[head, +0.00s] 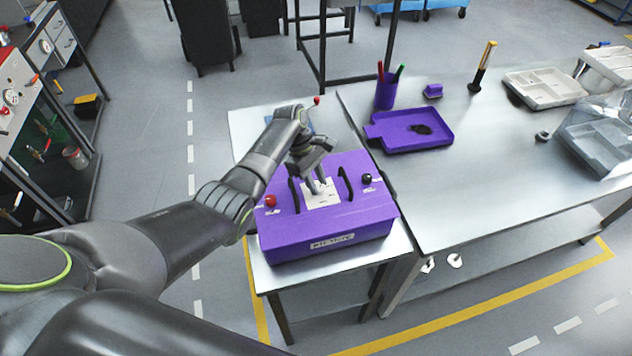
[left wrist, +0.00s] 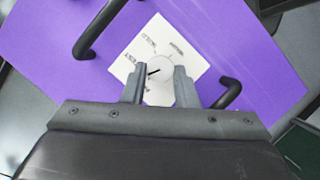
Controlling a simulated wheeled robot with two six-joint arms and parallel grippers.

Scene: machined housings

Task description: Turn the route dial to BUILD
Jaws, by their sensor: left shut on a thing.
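A purple box (head: 325,222) with a white dial plate (head: 322,197) on top stands on the near metal table. In the left wrist view, the round white route dial (left wrist: 160,92) sits on the plate (left wrist: 190,52), with a dark pointer mark toward its left side. Small labels ring the dial, too small to read for sure. My left gripper (head: 317,188) comes down on the plate from above. In the left wrist view its two fingers (left wrist: 160,72) are shut on the dial, one on each side. My right gripper is out of view.
Two black handles (head: 345,182) flank the plate. A red knob (head: 270,201) and a black knob (head: 367,179) sit on the box near its sides. On the right table are a purple tray (head: 447,127), a pen cup (head: 386,94) and grey bins. The right table's front is clear.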

